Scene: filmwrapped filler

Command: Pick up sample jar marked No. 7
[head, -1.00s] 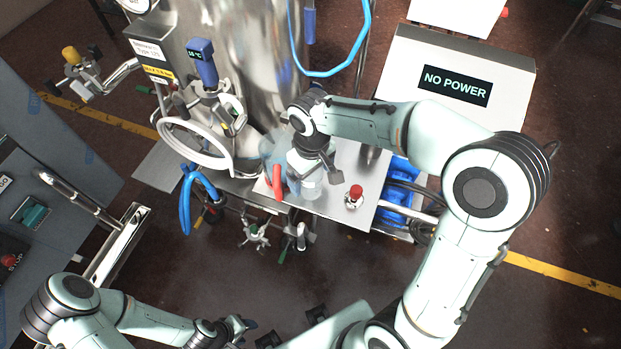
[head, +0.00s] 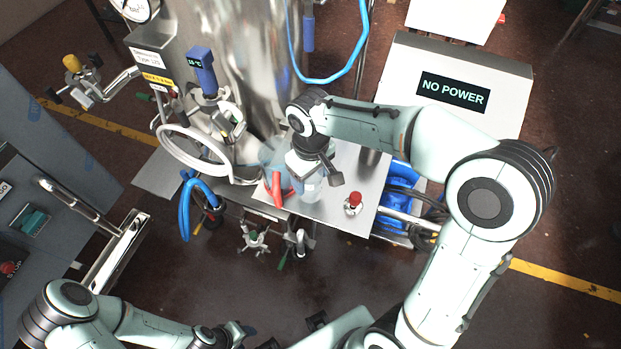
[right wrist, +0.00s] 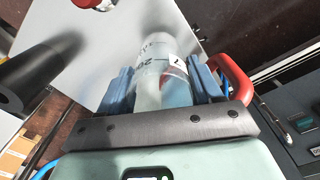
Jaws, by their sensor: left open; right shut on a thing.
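My right gripper (head: 303,170) reaches down over the steel shelf (head: 340,215) beside the tank. In the right wrist view its blue fingers (right wrist: 163,82) are shut on a translucent sample jar (right wrist: 150,55) with dark print and a small white label. The label seems to read 7, but it is small and tilted. In the head view the jar (head: 311,190) shows below the gripper. I cannot tell whether it touches the shelf. My left gripper (head: 252,334) is open at the bottom edge, far from the jar, and partly cut off.
A red handle (head: 277,190) stands close left of the jar. A red-topped knob (head: 353,202) is to its right on the shelf. The steel tank (head: 230,60), white hose (head: 175,150) and blue hose (head: 185,205) are behind and left. A NO POWER box (head: 480,55) stands at back right.

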